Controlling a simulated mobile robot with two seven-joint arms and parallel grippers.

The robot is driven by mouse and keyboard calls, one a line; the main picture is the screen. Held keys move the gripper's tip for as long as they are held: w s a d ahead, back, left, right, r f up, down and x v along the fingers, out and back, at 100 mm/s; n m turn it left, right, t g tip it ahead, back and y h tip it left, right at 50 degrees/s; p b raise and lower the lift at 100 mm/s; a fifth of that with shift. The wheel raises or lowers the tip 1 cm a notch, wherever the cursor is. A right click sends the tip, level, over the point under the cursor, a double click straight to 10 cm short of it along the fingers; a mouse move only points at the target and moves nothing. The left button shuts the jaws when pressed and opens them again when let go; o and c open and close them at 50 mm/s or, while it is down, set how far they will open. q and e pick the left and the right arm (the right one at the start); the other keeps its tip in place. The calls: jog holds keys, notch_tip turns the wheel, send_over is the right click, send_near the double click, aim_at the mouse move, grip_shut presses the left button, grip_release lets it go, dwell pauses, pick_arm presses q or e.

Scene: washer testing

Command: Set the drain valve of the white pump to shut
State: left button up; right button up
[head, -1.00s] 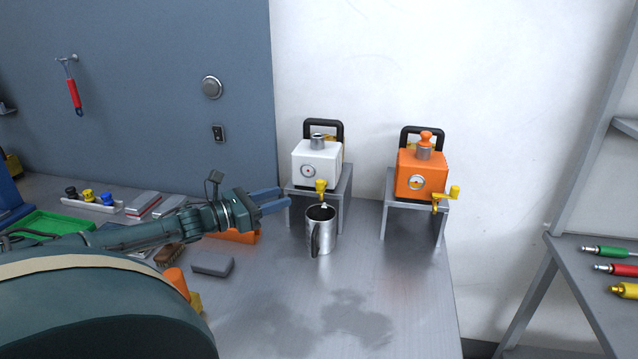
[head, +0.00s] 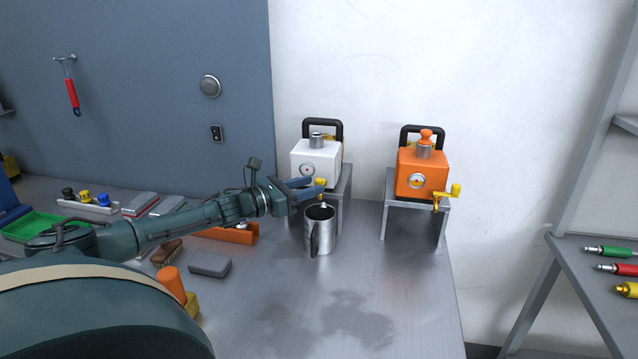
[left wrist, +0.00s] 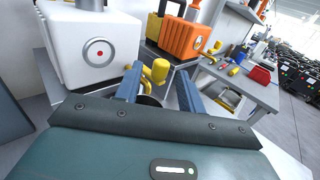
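The white pump (head: 316,158) stands on a grey metal stand, with a round gauge on its front. Its yellow drain valve (head: 320,183) is at the lower front, above a steel mug (head: 319,232). My left gripper (head: 312,188) is at the valve, its blue fingers apart. In the left wrist view the valve's yellow knob (left wrist: 159,70) shows between the fingertips, nearer the left finger; contact cannot be told. The white pump fills the upper left there (left wrist: 95,45). The valve's lower part is hidden by the fingers. My right gripper is not in view.
An orange pump (head: 422,173) with a yellow valve stands on a second stand to the right. The front right of the bench is clear.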

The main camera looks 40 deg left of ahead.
aim_at(319, 183)
pick_arm(q)
jog(key=shift+p+x, duration=0.4)
jog(key=shift+x, duration=1.4)
jog(key=shift+s, duration=0.1)
jog(key=shift+c, duration=0.3)
grip_shut()
